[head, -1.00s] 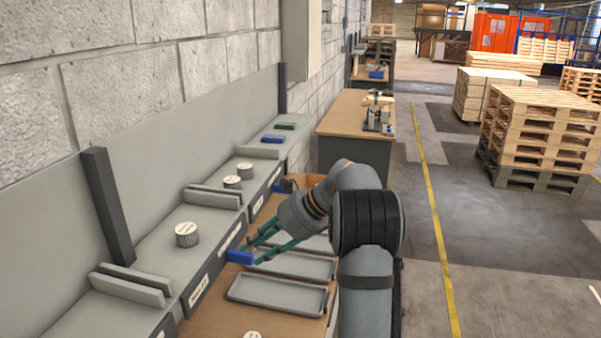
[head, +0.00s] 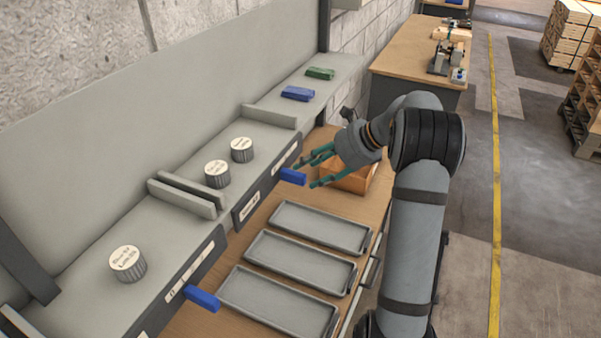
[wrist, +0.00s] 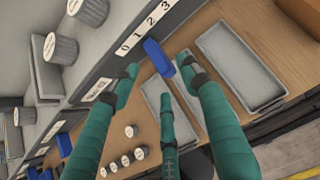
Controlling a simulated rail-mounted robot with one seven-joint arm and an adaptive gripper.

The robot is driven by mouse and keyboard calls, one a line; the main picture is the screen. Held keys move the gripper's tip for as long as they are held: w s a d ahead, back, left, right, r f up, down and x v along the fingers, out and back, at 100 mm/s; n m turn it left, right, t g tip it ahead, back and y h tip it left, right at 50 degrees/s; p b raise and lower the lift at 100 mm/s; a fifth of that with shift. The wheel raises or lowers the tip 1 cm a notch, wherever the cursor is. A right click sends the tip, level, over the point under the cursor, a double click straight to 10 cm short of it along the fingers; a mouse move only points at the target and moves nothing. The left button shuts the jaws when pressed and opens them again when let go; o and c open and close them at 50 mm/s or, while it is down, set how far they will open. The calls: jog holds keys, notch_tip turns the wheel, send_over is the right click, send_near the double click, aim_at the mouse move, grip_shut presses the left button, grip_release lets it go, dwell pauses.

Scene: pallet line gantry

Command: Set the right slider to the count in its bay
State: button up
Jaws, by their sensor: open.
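The right bay holds two grey ribbed cylinders with pale labelled tops (head: 217,174) (head: 242,150). Its blue slider (head: 293,176) sticks out from the shelf front; in the wrist view the slider (wrist: 157,57) appears nearest the 1 on the strip marked 0 1 2 3 (wrist: 144,27). My gripper (head: 309,172) is open at this slider. In the wrist view its green fingers (wrist: 158,64) lie on either side of the slider's outer end, and I cannot tell whether they touch it.
The left bay holds one cylinder (head: 127,264) and has its own blue slider (head: 203,298). Grey trays (head: 320,228) and an orange-brown box (head: 352,180) are on the bench below. A divider (head: 270,117) separates the far bay, with blue (head: 298,93) and green blocks (head: 320,73).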

aim_at(301, 176)
jog(key=x, duration=0.2)
jog(key=p+x, duration=0.1)
jog(key=x, duration=0.1)
jog(key=shift+s+a, duration=0.2)
jog(key=shift+s, duration=0.1)
jog(key=shift+w+a+f, duration=0.3)
jog(key=shift+w+f, duration=0.05)
jog(key=shift+f, duration=0.15)
jog(key=c, duration=0.3)
jog(key=c, duration=0.8)
grip_shut()
